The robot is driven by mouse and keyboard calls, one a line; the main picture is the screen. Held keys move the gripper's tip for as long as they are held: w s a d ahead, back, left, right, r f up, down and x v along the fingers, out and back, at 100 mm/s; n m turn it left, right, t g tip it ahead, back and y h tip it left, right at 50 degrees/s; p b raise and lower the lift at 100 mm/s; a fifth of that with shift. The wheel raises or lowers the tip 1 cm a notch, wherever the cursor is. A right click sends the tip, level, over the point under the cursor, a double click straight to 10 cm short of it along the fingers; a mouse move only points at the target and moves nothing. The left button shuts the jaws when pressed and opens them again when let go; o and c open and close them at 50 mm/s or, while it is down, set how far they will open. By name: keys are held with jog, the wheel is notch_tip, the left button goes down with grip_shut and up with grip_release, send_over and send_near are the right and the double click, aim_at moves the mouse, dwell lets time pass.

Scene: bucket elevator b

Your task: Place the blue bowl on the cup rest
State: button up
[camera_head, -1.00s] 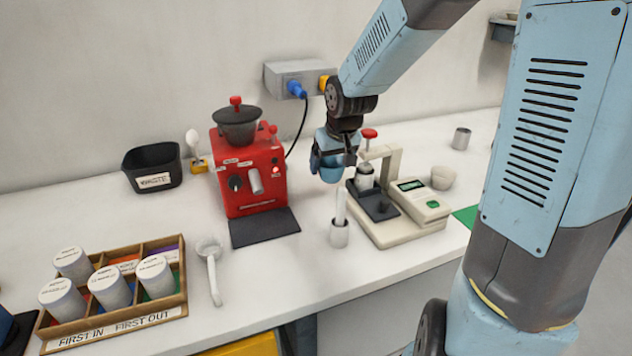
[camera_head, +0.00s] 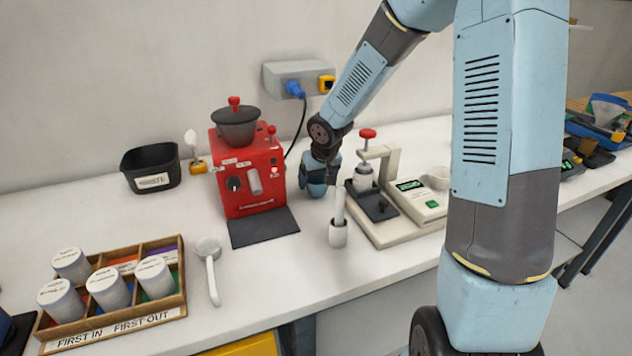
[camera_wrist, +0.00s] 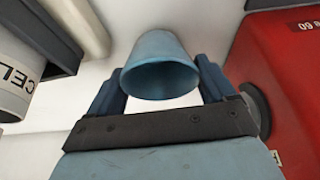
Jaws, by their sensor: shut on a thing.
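My gripper (camera_head: 317,178) is shut on the blue bowl (camera_wrist: 160,65), which sits between the two fingers in the wrist view. In the head view the bowl is largely hidden by the gripper, between the red machine and the cream press. No part is labelled as the cup rest. The dark flat pad (camera_head: 263,227) at the foot of the red machine (camera_head: 249,173) may be it, but I cannot tell. That pad is bare, and my gripper is to its right and farther back.
The cream press (camera_head: 390,200) with a red knob stands close right of my gripper. A small white holder (camera_head: 338,234) with an upright tool is in front. A white scoop (camera_head: 210,268) and a wooden rack (camera_head: 110,295) of canisters lie left. A black bin (camera_head: 152,167) stands behind.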

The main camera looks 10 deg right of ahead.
jog(key=shift+f, duration=0.5)
jog(key=o, duration=1)
jog(key=shift+c, duration=0.2)
jog(key=v, duration=1.2)
